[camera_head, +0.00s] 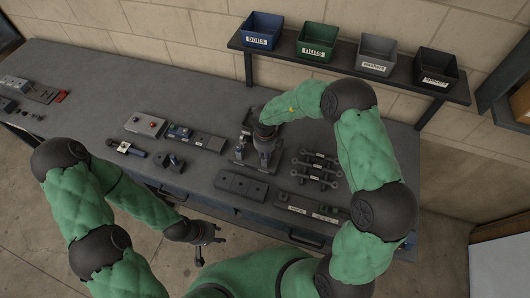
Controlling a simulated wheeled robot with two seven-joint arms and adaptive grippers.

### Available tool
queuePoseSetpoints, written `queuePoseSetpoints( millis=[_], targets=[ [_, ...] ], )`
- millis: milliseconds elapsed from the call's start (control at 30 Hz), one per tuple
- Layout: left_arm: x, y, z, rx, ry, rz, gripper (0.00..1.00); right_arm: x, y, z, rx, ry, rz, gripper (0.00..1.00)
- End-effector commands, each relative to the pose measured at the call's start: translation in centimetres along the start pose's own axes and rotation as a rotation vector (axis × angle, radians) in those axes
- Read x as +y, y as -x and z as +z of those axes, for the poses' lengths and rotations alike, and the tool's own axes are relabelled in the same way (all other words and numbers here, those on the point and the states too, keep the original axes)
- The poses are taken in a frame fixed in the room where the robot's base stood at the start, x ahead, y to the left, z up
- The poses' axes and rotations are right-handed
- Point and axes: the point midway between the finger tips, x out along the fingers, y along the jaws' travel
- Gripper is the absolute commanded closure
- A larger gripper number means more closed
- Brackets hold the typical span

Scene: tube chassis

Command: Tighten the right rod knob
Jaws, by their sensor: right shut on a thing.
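A dark metal fixture (241,154) with an upright back part stands on the grey workbench at the middle. My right gripper (265,158) points down at the right side of this fixture. It is shut there on what appears to be the right rod knob, which the fingers hide. How far the knob is turned cannot be seen. My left gripper (211,252) hangs in front of the bench's front edge, low and away from the fixture. Its fingers look spread and empty.
Several rods with round ends (318,170) lie right of the fixture. A flat dark block (241,187) lies in front of it. Labelled bins, including a green one (316,42), sit on the shelf (345,72) behind.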

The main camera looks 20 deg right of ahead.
Motion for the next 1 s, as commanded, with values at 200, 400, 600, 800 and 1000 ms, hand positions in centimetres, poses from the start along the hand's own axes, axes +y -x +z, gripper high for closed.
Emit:
queuePoseSetpoints(
  millis=[200, 400, 600, 800, 1000],
  targets=[
    [0.9, 2.4, 0.1, 0.0, 0.0, 0.0, 0.6, 0.1, 0.3, -0.5, 0.014, -0.161, 0.0, 1.0],
    [1.5, 4.2, 0.1, 0.0, 0.0, 0.0, 0.6, 0.2, 0.2, -0.5, 0.016, -0.349, -0.001, 1.0],
    [1.9, 5.4, 0.2, 0.0, 0.0, 0.0, 0.6, 0.3, 0.1, -0.5, 0.016, -0.539, -0.003, 1.0],
    [2.3, 6.3, 0.2, 0.0, 0.0, 0.0, 0.6, 0.4, -0.1, -0.5, 0.017, -0.729, -0.005, 1.0],
    [2.5, 7.0, 0.3, 0.0, 0.0, 0.0, 0.6, 0.5, -0.1, -0.4, 0.016, -0.919, -0.005, 1.0]
  ],
)
